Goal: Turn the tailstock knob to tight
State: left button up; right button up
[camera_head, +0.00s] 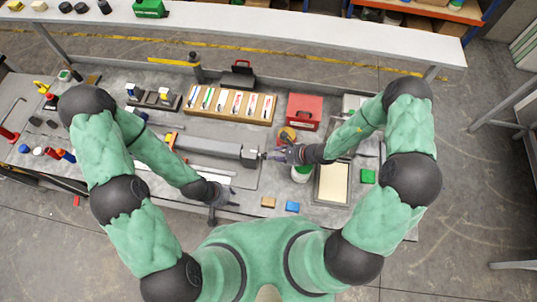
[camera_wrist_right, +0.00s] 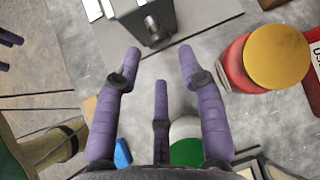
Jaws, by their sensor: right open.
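The tailstock, a grey block (camera_head: 249,151), stands at the right end of the long grey lathe-like bed on the bench. In the right wrist view the block (camera_wrist_right: 126,14) is at the top, with a dark metal tailstock knob (camera_wrist_right: 155,34) on its near face. My right gripper (camera_head: 272,156) is just right of the block. In the right wrist view its purple fingers (camera_wrist_right: 160,65) are spread open and empty, pointing at the knob with a gap between. My left gripper (camera_head: 230,197) hangs over the bench's front edge; its fingers are too small to judge.
A red can with a yellow lid (camera_wrist_right: 277,58) stands right of the right gripper, near a red box (camera_head: 304,111). A green-lidded white pot (camera_wrist_right: 187,152) is below the fingers. A framed cream tray (camera_head: 333,184) and small blocks (camera_head: 292,207) lie nearby. A wooden rack (camera_head: 230,104) stands behind.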

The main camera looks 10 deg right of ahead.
aim_at(264, 156)
jog(key=shift+p+x, duration=0.3)
jog(key=shift+x, duration=2.45)
jog(key=shift+s, duration=0.1)
grip_shut()
